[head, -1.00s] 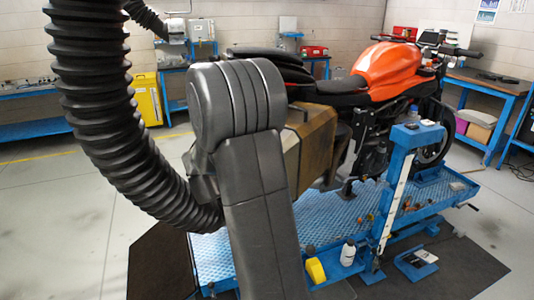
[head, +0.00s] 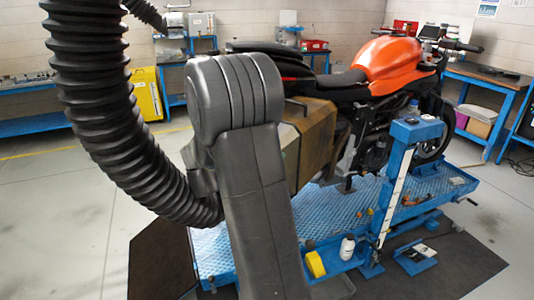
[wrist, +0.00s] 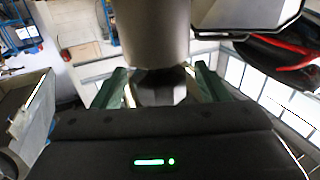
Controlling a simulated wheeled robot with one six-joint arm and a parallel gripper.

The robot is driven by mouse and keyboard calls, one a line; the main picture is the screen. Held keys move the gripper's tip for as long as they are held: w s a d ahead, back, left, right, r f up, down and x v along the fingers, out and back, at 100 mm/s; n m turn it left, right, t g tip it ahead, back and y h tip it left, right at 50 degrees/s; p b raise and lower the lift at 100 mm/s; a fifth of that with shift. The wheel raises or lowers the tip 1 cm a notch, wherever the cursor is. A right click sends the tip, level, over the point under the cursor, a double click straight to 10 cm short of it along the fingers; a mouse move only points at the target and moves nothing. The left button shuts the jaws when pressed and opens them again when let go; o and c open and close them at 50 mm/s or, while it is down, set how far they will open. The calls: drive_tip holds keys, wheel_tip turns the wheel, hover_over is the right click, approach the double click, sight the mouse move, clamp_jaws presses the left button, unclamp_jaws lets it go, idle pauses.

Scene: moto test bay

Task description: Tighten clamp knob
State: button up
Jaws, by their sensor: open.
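In the wrist view my gripper (wrist: 160,72) is open, with a green finger at each side. A wide grey cylinder (wrist: 155,32) comes down from the top between the fingers. A dark, faceted piece (wrist: 160,88) sits below the cylinder's end, between the fingers. I cannot tell whether this is the clamp knob, or whether the fingers touch anything. In the head view my arm covers the middle, and neither my gripper nor a clamp knob can be made out. The orange motorcycle (head: 388,62) stands upright on the blue lift platform (head: 335,215).
A black ribbed hose (head: 95,100) hangs at the left, close beside my arm. A blue post (head: 395,180) rises at the platform's near side. A white bottle (head: 347,248) and a yellow object (head: 315,264) stand at its near edge. The floor at left is clear.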

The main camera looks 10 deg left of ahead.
drive_tip(key=b+v, duration=0.2)
drive_tip(key=v, duration=1.1)
drive_tip(key=shift+s+a, duration=0.15)
drive_tip(key=shift+s, duration=0.15)
drive_tip(key=p+x, duration=0.2)
drive_tip(key=x, duration=1.2)
drive_tip(key=shift+a, duration=0.1)
